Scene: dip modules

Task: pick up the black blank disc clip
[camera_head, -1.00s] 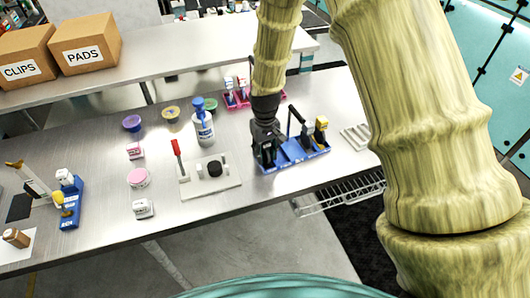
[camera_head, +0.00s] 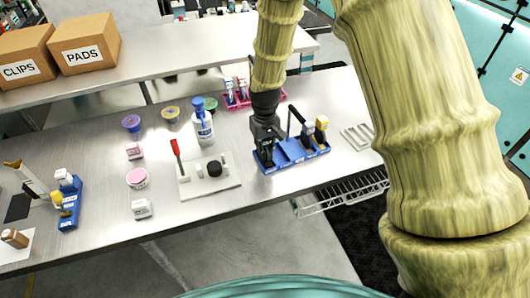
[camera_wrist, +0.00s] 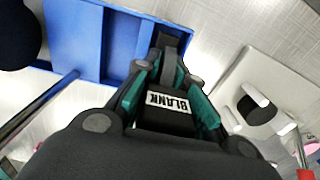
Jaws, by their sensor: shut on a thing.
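The black blank disc clip (camera_wrist: 167,118) carries a white label reading BLANK and sits between the teal finger pads of my gripper (camera_wrist: 170,98) in the wrist view. The pads press on it from both sides. In the head view my gripper (camera_head: 265,150) points down at the left end of the blue tray (camera_head: 292,153). The clip's lower end reaches toward an open slot of the blue tray (camera_wrist: 82,32); whether it touches the tray cannot be told. The gripper mostly hides the clip in the head view.
A black clip and a yellow-topped clip (camera_head: 321,124) stand at the tray's right, near a dark upright post. A white board (camera_head: 208,184) with a black disc and red-handled lever lies left. A blue-topped bottle (camera_head: 203,128) stands behind it. White slotted rack (camera_head: 357,137) lies right.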

